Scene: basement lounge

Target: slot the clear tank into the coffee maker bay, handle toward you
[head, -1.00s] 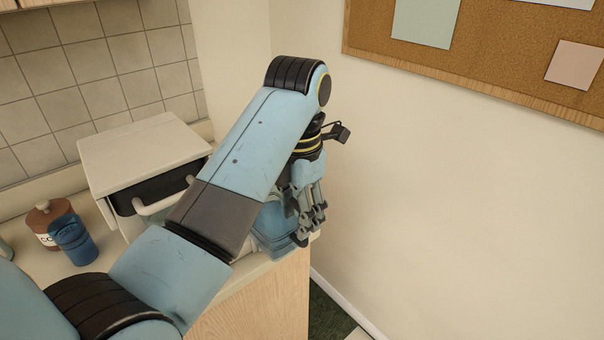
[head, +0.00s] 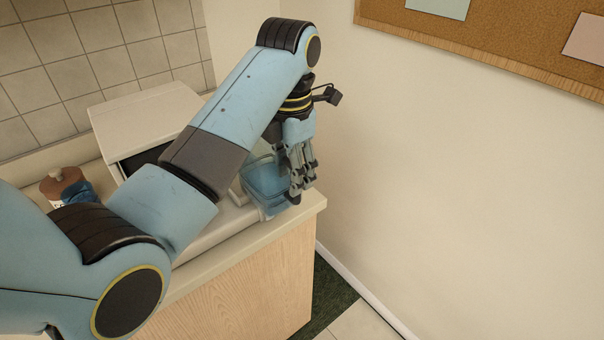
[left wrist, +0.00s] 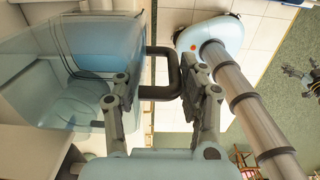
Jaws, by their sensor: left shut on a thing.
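The clear bluish tank (head: 264,187) is upright at the right end of the white coffee maker (head: 140,112), near the counter's end. My left gripper (head: 302,192) is on the tank's right side. In the left wrist view the fingers (left wrist: 162,95) are shut on the tank's dark handle (left wrist: 160,50), and the tank's see-through body (left wrist: 70,70) fills the left side. The handle points away from the coffee maker, toward the right in the head view. My left arm covers much of the coffee maker, so I cannot tell how far the tank is in the bay.
The counter (head: 250,238) ends just right of the tank, with floor beyond. A canister with a brown lid (head: 62,183) and a blue cup (head: 78,192) stand left of the coffee maker, partly behind my arm. A bare wall (head: 440,170) is to the right.

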